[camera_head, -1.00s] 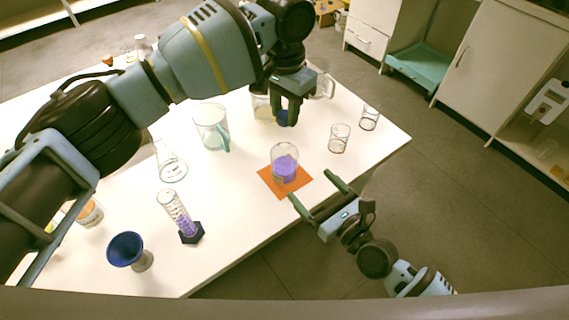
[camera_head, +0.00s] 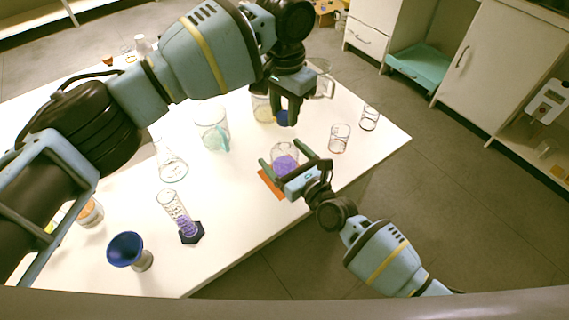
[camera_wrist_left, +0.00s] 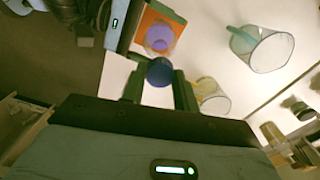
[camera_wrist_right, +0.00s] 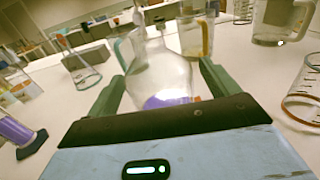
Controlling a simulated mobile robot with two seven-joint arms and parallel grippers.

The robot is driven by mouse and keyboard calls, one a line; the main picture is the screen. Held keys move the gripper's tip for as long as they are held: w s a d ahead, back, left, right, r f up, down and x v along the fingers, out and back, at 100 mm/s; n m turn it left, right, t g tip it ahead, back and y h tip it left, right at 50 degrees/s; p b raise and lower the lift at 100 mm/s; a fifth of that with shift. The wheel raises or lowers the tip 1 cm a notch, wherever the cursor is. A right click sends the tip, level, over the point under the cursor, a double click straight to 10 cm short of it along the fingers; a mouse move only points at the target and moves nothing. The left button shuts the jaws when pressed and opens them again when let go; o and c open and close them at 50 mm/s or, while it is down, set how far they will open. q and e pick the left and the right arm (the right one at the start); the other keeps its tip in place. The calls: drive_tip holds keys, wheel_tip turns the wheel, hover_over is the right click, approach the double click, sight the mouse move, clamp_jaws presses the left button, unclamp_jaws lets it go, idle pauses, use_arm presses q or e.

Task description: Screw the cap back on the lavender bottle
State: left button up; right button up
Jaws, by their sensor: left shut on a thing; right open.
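The clear bottle (camera_head: 285,150) with purple liquid stands upright on an orange mat (camera_head: 268,182) near the table's edge. My right gripper (camera_head: 283,153) is open, with its fingers on either side of the bottle. In the right wrist view the bottle (camera_wrist_right: 160,72) shows between the fingers, its purple liquid low down; I cannot tell whether they touch it. My left gripper (camera_head: 286,119) is shut on a blue cap (camera_head: 282,117), held beyond the bottle in the head view. The cap (camera_wrist_left: 160,71) also shows between the fingertips in the left wrist view, apart from the bottle (camera_wrist_left: 160,36).
A glass jug (camera_head: 212,128) and a conical flask (camera_head: 171,168) stand to the left. A cylinder with purple liquid (camera_head: 187,226) and a blue funnel (camera_head: 126,249) are at the front left. Two small beakers (camera_head: 339,138) (camera_head: 369,118) stand to the right.

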drive_tip(key=c, duration=1.5)
use_arm(q)
drive_tip(key=shift+f, duration=2.5)
use_arm(e)
drive_tip(key=shift+o, duration=0.2)
use_arm(q)
drive_tip(key=shift+f, duration=0.1)
drive_tip(key=shift+f, duration=0.8)
drive_tip(key=shift+f, duration=0.5)
